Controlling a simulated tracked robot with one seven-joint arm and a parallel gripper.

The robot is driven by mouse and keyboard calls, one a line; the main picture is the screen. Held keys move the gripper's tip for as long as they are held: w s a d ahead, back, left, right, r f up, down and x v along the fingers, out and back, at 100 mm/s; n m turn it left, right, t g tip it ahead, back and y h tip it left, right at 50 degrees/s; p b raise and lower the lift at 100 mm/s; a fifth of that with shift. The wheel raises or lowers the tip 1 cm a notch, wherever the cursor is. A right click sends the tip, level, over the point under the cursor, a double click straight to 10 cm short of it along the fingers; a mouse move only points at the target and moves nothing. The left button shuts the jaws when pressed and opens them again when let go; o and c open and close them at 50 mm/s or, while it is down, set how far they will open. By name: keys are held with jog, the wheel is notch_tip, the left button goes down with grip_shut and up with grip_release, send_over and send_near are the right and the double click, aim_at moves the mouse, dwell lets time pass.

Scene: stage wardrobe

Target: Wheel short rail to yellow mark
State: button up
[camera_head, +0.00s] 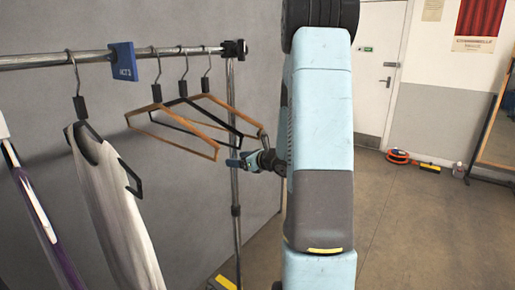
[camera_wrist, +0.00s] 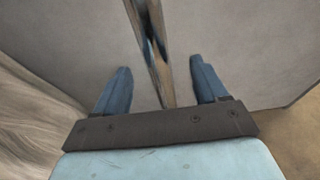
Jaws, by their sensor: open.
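The rail's chrome top bar (camera_head: 30,61) runs across the upper left of the head view, and its chrome upright (camera_head: 235,190) drops from the black corner joint at the bar's right end. My gripper (camera_head: 236,158) is at mid-height on this upright. In the wrist view the upright (camera_wrist: 150,45) passes between the two blue fingers of my gripper (camera_wrist: 161,66). The fingers are apart, with a visible gap on both sides of the upright. A yellow-and-dark patch (camera_head: 223,283) shows at the bottom edge; I cannot tell whether it is the mark. The rail's wheels are out of view.
Several hangers (camera_head: 200,145), a pale garment (camera_head: 115,205) and a blue ACT 1 tag (camera_head: 123,62) hang from the bar. A grey wall stands close behind. Floor (camera_head: 410,235) is clear at right, with an orange reel (camera_head: 397,156) and mirror (camera_head: 500,125) beyond.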

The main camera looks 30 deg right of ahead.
jog(key=w+d, duration=0.7)
jog(key=d, duration=0.3)
jog(key=shift+d+f, duration=0.3)
jog(key=shift+d, duration=0.05)
dwell(1.1)
jog(key=shift+a, duration=0.2)
jog(key=shift+s+a, duration=0.15)
jog(key=shift+a, duration=0.25)
jog(key=s+d, duration=0.4)
jog(key=s, duration=0.7)
jog(key=shift+d, duration=0.25)
dwell(0.7)
